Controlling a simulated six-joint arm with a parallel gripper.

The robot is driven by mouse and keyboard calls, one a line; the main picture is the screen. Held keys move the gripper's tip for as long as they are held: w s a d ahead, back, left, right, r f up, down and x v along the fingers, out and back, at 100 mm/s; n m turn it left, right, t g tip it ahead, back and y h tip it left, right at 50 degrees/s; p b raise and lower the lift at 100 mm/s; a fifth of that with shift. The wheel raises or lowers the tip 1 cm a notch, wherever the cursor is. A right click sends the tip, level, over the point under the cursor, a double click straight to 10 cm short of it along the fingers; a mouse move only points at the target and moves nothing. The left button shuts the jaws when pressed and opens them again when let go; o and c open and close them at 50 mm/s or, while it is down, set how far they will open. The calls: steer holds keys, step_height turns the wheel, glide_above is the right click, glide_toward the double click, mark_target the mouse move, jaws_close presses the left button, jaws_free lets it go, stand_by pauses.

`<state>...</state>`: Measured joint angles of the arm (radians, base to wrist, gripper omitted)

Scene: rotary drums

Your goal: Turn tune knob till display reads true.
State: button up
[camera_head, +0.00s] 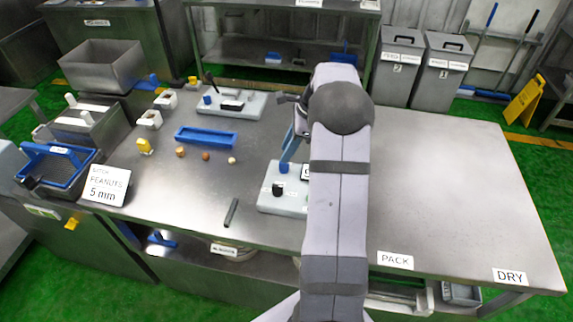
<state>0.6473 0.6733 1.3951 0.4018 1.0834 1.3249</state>
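A pale grey panel (270,204) lies on the steel table, partly covered by my arm. It carries a blue knob (283,167), a black knob (278,188) and a display-like plate (305,172), of which only an edge shows, so its reading is hidden. Which knob is the tune knob I cannot tell. A second pale panel (250,110) farther back has a blue knob (207,100), dark parts and a black lever. My gripper (288,155) shows as a blue part reaching down just above the near panel's blue knob; contact is unclear. Its fingers are mostly hidden behind my arm.
A blue tray (205,137), several small round pieces (206,155) and a dark rod (231,212) lie left of the near panel. The table's right side (450,190) is clear.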

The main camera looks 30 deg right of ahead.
mark_target(284, 167)
steer(key=shift+w+d+f+m+t+p, duration=0.15)
steer(key=shift+w+f+m+p, duration=0.25)
steer(key=shift+f, duration=0.9)
steer(key=shift+w+d+f+m+t+p, duration=0.15)
steer(key=shift+w+f+m+p, duration=0.25)
steer(key=shift+f, duration=0.9)
steer(key=shift+w+d+f+m+p, duration=0.3)
steer(key=shift+w+f, duration=0.2)
steer(key=shift+f, duration=0.8)
jaws_close()
